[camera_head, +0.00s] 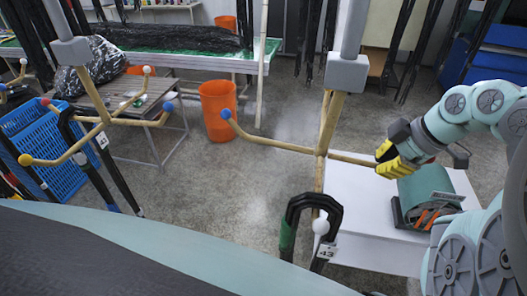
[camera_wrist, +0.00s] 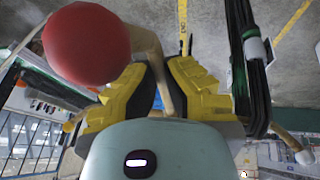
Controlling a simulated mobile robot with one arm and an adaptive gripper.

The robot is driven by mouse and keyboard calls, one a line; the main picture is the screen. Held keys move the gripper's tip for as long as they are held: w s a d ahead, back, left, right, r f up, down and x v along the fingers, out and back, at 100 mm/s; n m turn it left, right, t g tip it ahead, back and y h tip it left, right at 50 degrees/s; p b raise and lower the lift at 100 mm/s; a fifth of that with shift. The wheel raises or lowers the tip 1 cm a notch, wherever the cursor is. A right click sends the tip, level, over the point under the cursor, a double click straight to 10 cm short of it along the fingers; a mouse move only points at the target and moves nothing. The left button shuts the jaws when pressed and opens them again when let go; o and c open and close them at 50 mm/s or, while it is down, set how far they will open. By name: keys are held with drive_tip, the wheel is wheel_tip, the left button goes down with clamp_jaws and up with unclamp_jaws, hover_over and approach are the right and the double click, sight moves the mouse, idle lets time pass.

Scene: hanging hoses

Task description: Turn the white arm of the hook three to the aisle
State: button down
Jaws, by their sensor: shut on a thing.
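The nearer right hook (camera_head: 322,151) is a wooden post below a grey block, with arms tipped by coloured balls. Its blue-tipped arm (camera_head: 270,141) points left. Its white ball (camera_head: 321,226) points toward my body, with a black hose (camera_head: 313,203) over that arm. My gripper (camera_head: 390,160) is shut around the arm on the right (camera_head: 350,159). In the wrist view, this arm (camera_wrist: 155,50) runs between the yellow fingers (camera_wrist: 160,88) and ends in a large red ball (camera_wrist: 86,43). The gripper hides that ball in the head view. I cannot read a hook number.
A white table (camera_head: 360,215) with a green roll (camera_head: 428,192) stands below my gripper. Another hook (camera_head: 95,95) with several arms hangs at left, near a blue crate (camera_head: 45,150). An orange bin (camera_head: 218,108) stands behind. Open floor lies between the hooks.

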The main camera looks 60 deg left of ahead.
drive_tip(key=shift+d+f, duration=0.1)
drive_tip(key=shift+f, duration=0.05)
drive_tip(key=c, duration=1)
unclamp_jaws()
drive_tip(key=s+v, duration=0.1)
drive_tip(key=v, duration=0.6)
drive_tip(key=shift+w+r, duration=0.25)
drive_tip(key=shift+w, duration=0.25)
